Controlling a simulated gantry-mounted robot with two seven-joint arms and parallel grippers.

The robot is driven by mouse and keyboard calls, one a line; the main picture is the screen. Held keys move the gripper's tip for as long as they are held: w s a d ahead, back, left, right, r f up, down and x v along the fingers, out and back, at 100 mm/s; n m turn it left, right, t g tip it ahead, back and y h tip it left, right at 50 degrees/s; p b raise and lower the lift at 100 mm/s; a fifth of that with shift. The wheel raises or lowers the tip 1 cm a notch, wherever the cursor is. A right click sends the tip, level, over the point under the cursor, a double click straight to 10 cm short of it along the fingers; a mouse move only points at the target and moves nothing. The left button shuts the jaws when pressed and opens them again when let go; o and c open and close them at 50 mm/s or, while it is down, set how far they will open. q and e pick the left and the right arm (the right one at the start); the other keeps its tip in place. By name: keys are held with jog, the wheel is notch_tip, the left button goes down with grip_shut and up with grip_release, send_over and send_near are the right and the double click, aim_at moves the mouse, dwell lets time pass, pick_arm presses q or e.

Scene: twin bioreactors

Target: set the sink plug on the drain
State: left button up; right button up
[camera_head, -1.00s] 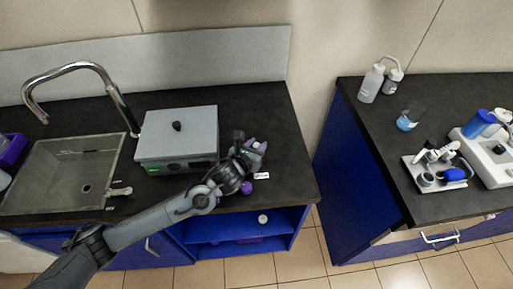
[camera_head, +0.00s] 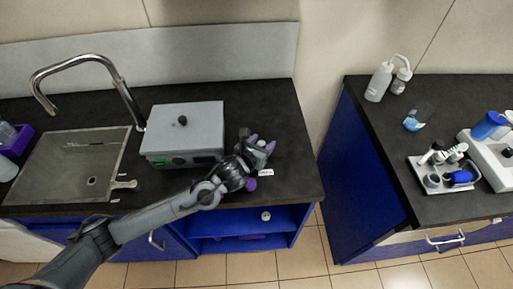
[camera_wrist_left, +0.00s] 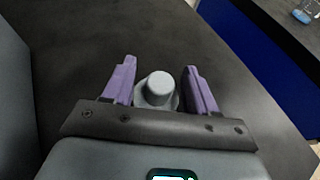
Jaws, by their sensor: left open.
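The grey sink plug (camera_wrist_left: 158,90), a round knob on a wider base, stands on the dark counter in the left wrist view. My left gripper (camera_wrist_left: 160,72) is open, with one purple finger on each side of the plug. I see no clear contact between the fingers and the plug. In the head view my left gripper (camera_head: 261,143) is over the counter right of the grey box, with the plug's pale top (camera_head: 262,143) between its fingers. My right gripper is not in view.
The grey lidded box (camera_head: 184,130) stands between the sink and my left gripper. The chrome faucet (camera_head: 90,62) arches over the sink. A white label (camera_head: 266,172) lies near the counter's front edge. A gap separates this counter from the right bench (camera_head: 385,150).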

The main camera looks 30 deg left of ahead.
pick_arm(q)
jog(key=v, duration=1.1)
jog(key=shift+p, duration=0.4)
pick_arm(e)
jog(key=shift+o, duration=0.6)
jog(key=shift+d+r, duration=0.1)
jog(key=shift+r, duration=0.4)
pick_arm(q)
jog(key=shift+s+r, duration=0.15)
jog(key=shift+s, duration=0.15)
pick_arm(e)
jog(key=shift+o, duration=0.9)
pick_arm(q)
jog(key=shift+s+r, duration=0.1)
jog(key=shift+s, duration=0.1)
